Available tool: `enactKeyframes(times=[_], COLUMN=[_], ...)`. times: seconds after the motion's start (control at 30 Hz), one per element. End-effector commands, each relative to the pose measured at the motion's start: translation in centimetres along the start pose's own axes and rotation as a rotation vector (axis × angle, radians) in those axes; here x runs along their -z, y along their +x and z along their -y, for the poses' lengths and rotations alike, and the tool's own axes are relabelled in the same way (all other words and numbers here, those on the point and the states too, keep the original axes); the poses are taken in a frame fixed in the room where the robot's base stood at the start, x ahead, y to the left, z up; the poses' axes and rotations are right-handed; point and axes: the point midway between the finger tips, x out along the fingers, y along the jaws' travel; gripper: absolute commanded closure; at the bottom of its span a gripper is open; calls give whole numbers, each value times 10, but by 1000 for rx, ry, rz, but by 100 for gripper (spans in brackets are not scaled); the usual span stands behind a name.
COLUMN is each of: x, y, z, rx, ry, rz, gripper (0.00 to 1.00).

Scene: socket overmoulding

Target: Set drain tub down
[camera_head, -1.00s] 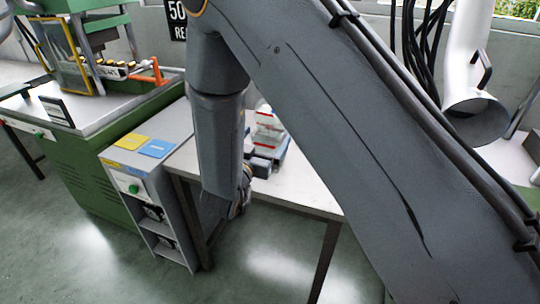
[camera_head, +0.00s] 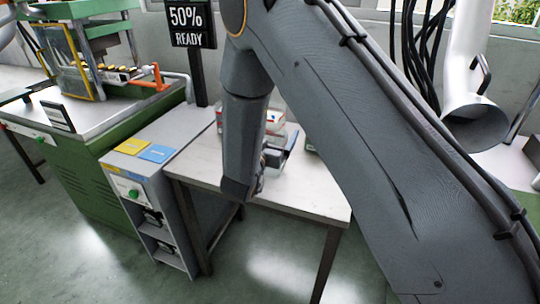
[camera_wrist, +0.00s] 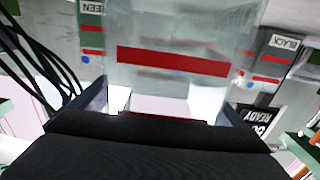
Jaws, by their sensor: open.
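A clear, see-through tub with a red band (camera_wrist: 170,62) fills the upper middle of the wrist view, which is tipped upside down. My gripper (camera_wrist: 162,102) is open, with one pale fingertip on each side in front of the tub's near edge. I cannot tell whether the fingers touch it. In the head view my gripper (camera_head: 277,156) is low over the white table (camera_head: 310,184), partly hidden by my arm. Red and clear containers show just behind it there, but I cannot tell which is the tub.
A grey cabinet (camera_head: 165,187) with yellow and blue pads adjoins the table's left side. A green machine (camera_head: 85,165) stands farther left. The table's front right is clear.

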Motion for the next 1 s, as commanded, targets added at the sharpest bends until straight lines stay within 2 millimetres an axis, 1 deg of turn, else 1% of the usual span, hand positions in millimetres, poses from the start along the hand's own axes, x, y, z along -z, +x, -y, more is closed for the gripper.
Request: enactKeyframes(times=[0.13,0.17,0.2,0.37,0.5,0.53,0.77,0.87,1.0], x=[0,0,0,0,0,0,2,7,22], y=[0,0,0,-1,-1,-1,-1,0,0], z=[0,0,0,0,0,0,0,1,1], rx=[1,1,1,1,1,1,1,1,1], ry=[0,0,0,0,0,0,1,2,3], rz=[0,0,0,0,0,0,0,-1,-1], gripper=[6,10,16,43,67,68,68,68,68])
